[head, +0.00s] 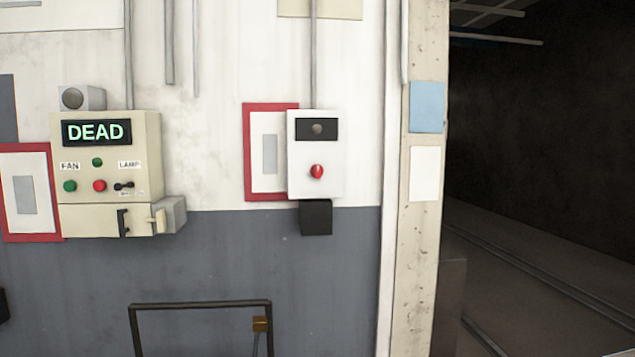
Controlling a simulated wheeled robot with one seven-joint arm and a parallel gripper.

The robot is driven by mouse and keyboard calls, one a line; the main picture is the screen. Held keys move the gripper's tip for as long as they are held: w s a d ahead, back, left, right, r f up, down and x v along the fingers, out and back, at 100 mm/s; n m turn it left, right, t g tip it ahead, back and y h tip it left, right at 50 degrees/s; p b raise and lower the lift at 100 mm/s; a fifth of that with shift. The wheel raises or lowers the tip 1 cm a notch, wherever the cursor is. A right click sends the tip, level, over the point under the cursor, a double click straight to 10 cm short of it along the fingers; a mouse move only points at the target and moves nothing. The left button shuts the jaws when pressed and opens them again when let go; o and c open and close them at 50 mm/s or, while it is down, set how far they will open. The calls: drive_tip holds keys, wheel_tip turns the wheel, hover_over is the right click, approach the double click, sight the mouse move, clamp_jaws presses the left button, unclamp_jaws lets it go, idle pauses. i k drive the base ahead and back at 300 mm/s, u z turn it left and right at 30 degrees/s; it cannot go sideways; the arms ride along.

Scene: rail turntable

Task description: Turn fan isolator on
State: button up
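A cream control panel (108,185) is on the wall at the left. Its display (97,132) reads "DEAD" in green letters. The label "FAN" (70,166) is above a green button (70,186), with a red button (99,186) to its right. A small green round part (97,162) is between the labels. Under "LAMP" (129,165) is a small black switch (124,186). A cream lever (158,220) is on the grey box at the lower right. No part is legibly marked as the isolator. My gripper is not in view.
A white box (328,155) with a red button (316,171) hangs right of the panel. A dark metal frame (200,304) stands low in front. A pale pillar (415,250) edges a dark opening with rails (545,278) at the right.

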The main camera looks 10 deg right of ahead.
sight(316, 171)
drive_tip(key=z, duration=0.45)
drive_tip(key=k, duration=0.55)
drive_tip(key=z, duration=0.05)
drive_tip(key=i, duration=1.05)
drive_tip(key=u, duration=1)
